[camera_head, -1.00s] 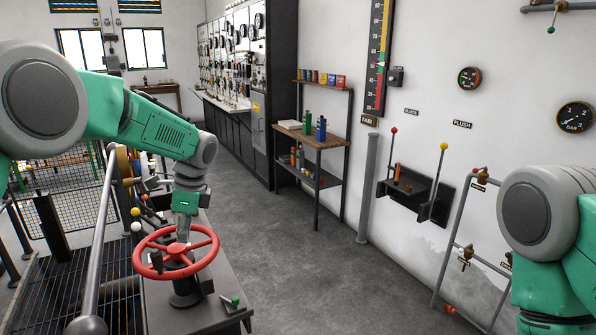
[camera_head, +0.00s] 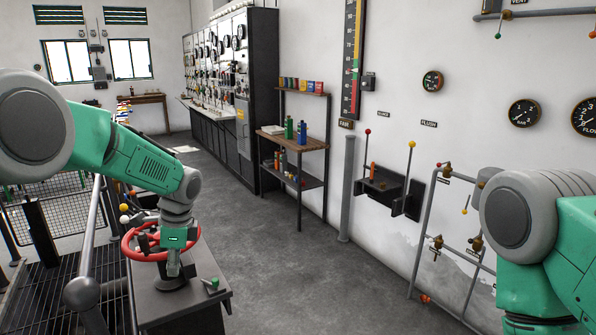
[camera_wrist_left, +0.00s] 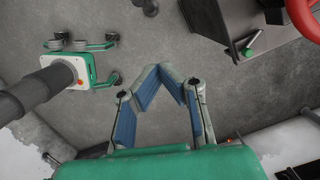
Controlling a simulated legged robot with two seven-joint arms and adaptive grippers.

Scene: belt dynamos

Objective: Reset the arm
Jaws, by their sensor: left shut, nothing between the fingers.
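My left arm comes in from the left. Its gripper (camera_head: 174,264) hangs down in front of the right part of the red handwheel (camera_head: 140,257) and hides some of it. In the left wrist view the left gripper (camera_wrist_left: 173,74) is shut and empty, its blue-padded fingers over bare floor. Part of the red handwheel (camera_wrist_left: 305,18) shows there at the top right, apart from the fingers. My right arm (camera_head: 540,225) shows at the right edge; its gripper is out of view.
The handwheel stands on a dark bench (camera_head: 190,300) with a small green-handled lever (camera_head: 212,284). A grey rail (camera_head: 92,235) ends in a ball at left. A shelf (camera_head: 300,143), a wall lever box (camera_head: 390,190) and pipework (camera_head: 425,230) line the right. The middle floor is clear.

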